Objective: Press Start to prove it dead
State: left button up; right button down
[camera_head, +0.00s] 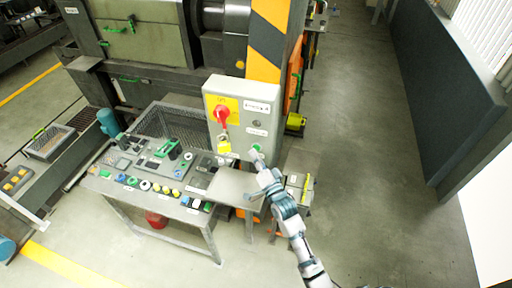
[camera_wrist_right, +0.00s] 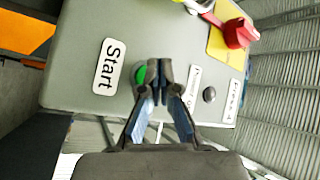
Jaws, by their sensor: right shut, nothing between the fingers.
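A grey control box (camera_head: 243,97) stands upright behind the bench. The green button (camera_wrist_right: 141,75) sits beside the "Start" label (camera_wrist_right: 108,66) in the right wrist view; in the head view a bit of green shows at the box's lower right. My right gripper (camera_wrist_right: 160,68) is shut and empty, its tips over the edge of the green button and partly hiding it. I cannot tell whether they touch it. In the head view the right gripper (camera_head: 257,154) reaches up to the box from below. A red rotary switch (camera_head: 222,114) on a yellow plate carries a padlock (camera_head: 224,145).
A sloped panel (camera_head: 150,165) with several coloured buttons stands left of the box. A small grey shelf (camera_head: 232,187) lies below the box. A black dome (camera_wrist_right: 209,95) sits near the button. The floor at right is clear.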

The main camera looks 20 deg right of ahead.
jog(key=shift+s, duration=0.1)
jog(key=s+a+p, duration=0.3)
jog(key=s, duration=0.2)
jog(key=shift+a, duration=0.25)
dwell(0.8)
